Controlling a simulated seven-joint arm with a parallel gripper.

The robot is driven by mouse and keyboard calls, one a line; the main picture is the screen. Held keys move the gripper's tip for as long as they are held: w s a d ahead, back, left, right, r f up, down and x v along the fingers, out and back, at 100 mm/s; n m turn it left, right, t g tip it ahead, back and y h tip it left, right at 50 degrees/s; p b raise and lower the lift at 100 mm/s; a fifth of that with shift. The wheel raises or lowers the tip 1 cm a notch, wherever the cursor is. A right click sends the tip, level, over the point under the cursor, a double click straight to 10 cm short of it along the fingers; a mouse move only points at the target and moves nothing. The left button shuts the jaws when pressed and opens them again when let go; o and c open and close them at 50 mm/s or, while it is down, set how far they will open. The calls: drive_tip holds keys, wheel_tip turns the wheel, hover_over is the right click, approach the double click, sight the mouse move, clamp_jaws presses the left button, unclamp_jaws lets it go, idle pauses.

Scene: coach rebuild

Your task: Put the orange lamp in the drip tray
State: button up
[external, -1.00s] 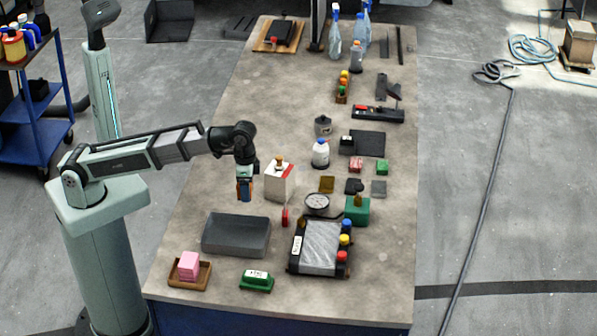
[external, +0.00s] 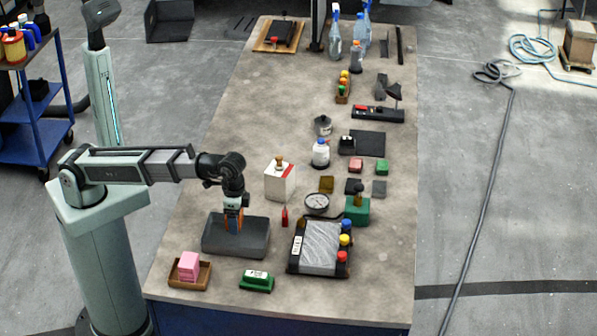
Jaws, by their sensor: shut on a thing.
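The drip tray, which I take to be the dark grey shallow tray (external: 255,244), lies on the near left part of the bench. My gripper (external: 233,213) points down over the back middle of this tray. It is shut on a small orange thing (external: 233,224), which I take to be the orange lamp. The lamp is mostly covered by the fingers, and its lower end shows in front of the tray's interior. I cannot tell whether it touches the tray floor.
A white box (external: 278,184) and a small red piece (external: 285,217) stand right of my gripper. A pink block (external: 188,262) in a brown tray and a green block (external: 257,282) are nearer. A black-framed unit (external: 319,247) stands right of the tray.

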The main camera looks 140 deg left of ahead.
sight(238, 239)
drive_tip(key=shift+f, duration=2.75)
drive_tip(key=shift+f, duration=0.2)
drive_tip(key=o, duration=1.1)
drive_tip(key=shift+r, duration=0.15)
wheel_tip(238, 239, up, 12)
drive_tip(key=shift+r, duration=0.1)
